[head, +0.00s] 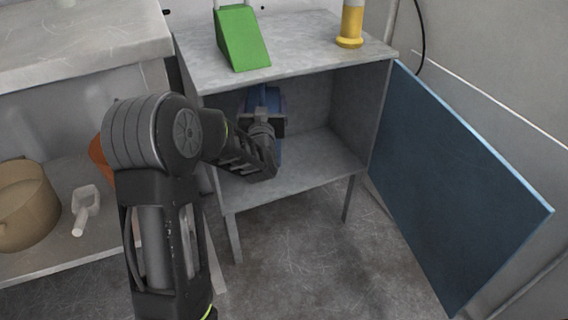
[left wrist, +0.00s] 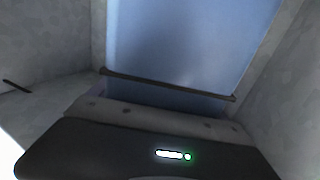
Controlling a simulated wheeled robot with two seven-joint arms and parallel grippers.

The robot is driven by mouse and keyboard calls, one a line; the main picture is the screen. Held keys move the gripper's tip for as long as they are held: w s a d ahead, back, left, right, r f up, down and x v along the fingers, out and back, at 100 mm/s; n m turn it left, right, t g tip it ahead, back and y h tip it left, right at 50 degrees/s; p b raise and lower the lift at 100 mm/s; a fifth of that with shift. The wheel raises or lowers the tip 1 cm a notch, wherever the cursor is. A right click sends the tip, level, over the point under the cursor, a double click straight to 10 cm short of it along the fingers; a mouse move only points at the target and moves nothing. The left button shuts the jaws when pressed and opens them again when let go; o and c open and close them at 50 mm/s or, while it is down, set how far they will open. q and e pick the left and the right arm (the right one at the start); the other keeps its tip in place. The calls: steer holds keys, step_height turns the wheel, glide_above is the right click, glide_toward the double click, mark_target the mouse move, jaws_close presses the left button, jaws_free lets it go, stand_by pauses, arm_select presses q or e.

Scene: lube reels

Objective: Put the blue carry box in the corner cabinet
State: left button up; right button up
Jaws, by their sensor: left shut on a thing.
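The corner cabinet (head: 318,162) stands open, its blue door (head: 450,190) swung out to the right. The blue carry box (head: 264,97) is inside the cabinet, toward the left and back, mostly hidden behind my left gripper (head: 262,128). My left arm reaches in from the front left, and the gripper is shut on the box. In the left wrist view the blue box (left wrist: 190,45) fills the upper middle, with a dark bar across its lower part and grey cabinet walls on both sides. Whether the box rests on the cabinet floor cannot be told. My right gripper is not in view.
A green wedge-shaped thing (head: 241,38) and a yellow cylinder (head: 350,25) stand on the cabinet top. At left, a lower shelf holds a tan pot (head: 24,205), a pale scoop (head: 84,208) and an orange thing (head: 101,160). The cabinet floor is clear at right.

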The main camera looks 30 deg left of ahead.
arm_select(q)
steer(key=shift+f+b, duration=1.2)
steer(key=shift+f, duration=1.2)
step_height(320, 180, down, 4)
steer(key=shift+f+b, duration=0.25)
steer(key=shift+b, duration=0.95)
steer(key=shift+f, duration=0.4)
steer(key=o, duration=1.9)
steer(key=shift+f, duration=0.1)
